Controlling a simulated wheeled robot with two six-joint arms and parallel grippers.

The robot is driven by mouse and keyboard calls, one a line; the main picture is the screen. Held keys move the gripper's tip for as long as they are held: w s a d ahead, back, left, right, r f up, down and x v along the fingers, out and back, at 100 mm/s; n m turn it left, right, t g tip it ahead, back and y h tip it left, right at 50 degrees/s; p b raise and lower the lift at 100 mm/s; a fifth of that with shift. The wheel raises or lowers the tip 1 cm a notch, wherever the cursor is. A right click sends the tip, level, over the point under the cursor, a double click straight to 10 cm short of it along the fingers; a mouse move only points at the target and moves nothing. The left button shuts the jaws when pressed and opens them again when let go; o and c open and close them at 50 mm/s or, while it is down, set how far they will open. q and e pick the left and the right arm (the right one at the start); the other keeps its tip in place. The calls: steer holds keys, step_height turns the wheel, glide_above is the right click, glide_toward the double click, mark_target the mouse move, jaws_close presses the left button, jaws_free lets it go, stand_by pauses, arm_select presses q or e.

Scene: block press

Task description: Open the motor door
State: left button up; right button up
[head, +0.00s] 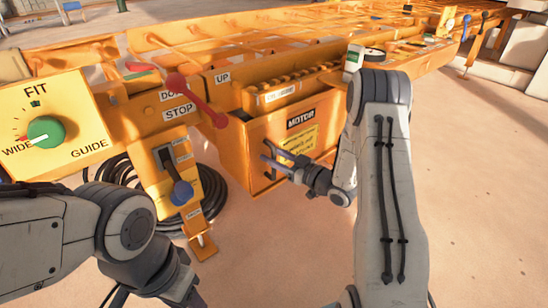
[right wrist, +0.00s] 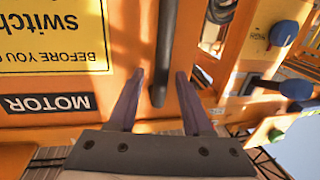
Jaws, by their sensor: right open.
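The motor door (head: 272,128) is the orange front panel of a box under the machine, with a black MOTOR label (head: 300,118) and a yellow warning sign. It looks shut. My right gripper (head: 264,150) is open in front of the door's left part. In the right wrist view, the open fingers (right wrist: 159,75) point at the panel, and a dark bar handle (right wrist: 165,40) shows in the gap between them. I cannot tell whether they touch it. The MOTOR label (right wrist: 47,103) and upside-down warning text are on the left there. My left arm is at the lower left; its fingers are not visible.
A red-knobbed lever (head: 200,100) and a blue-knobbed lever (head: 182,190) stick out left of the door. A FIT panel with a green knob (head: 46,132) is further left. A black hose coil (head: 210,195) lies below. The floor in front is clear.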

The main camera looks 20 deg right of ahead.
jaws_close()
stand_by(1.4)
